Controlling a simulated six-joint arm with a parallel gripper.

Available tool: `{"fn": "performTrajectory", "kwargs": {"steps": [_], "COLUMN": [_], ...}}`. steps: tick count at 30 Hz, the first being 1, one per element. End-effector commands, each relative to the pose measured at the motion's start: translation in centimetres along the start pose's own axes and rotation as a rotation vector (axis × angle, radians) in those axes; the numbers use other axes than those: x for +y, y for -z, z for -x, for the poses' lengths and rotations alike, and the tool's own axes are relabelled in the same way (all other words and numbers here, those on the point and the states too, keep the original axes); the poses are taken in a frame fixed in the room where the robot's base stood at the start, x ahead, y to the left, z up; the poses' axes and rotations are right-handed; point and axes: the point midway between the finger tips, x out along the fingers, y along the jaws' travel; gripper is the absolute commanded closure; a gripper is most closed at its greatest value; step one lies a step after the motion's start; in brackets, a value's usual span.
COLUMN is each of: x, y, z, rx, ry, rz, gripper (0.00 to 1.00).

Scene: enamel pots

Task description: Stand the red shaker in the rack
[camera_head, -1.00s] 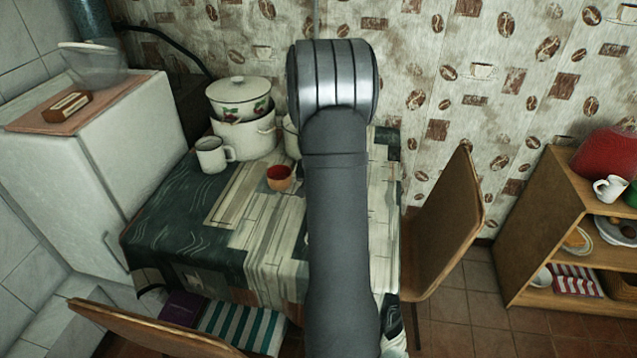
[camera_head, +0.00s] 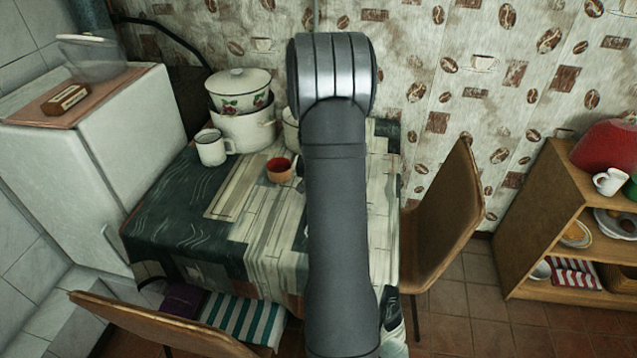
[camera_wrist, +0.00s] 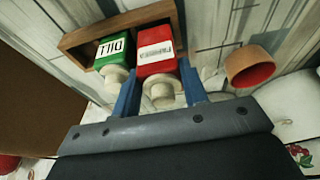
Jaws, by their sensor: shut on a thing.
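The red shaker (camera_wrist: 156,50), with a pale label and cream cap, is between the blue fingers of my gripper (camera_wrist: 161,76), which is shut on it. The wooden rack (camera_wrist: 88,36) lies beyond it in the wrist view. The green shaker (camera_wrist: 113,47), labelled DILL, is in the rack just left of the red one. The red shaker's far end overlaps the rack's right compartment, near its right wall. It looks closer to the camera than the green shaker; I cannot tell whether it touches the rack floor.
An orange cup (camera_head: 279,171) stands on the cloth-covered table (camera_head: 180,225); it is right of the rack in the wrist view (camera_wrist: 248,66). A white mug (camera_head: 212,148) and stacked enamel pots (camera_head: 240,105) are at the back left. The table's front left is clear.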

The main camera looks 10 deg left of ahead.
Motion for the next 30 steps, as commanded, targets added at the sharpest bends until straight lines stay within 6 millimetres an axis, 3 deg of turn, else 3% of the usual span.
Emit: {"fn": "performTrajectory", "kwargs": {"steps": [30], "x": [0.0], "y": [-0.4], "z": [-1.4], "rx": [-0.001], "ry": [0.000], "rz": [0.000], "gripper": [0.78]}}
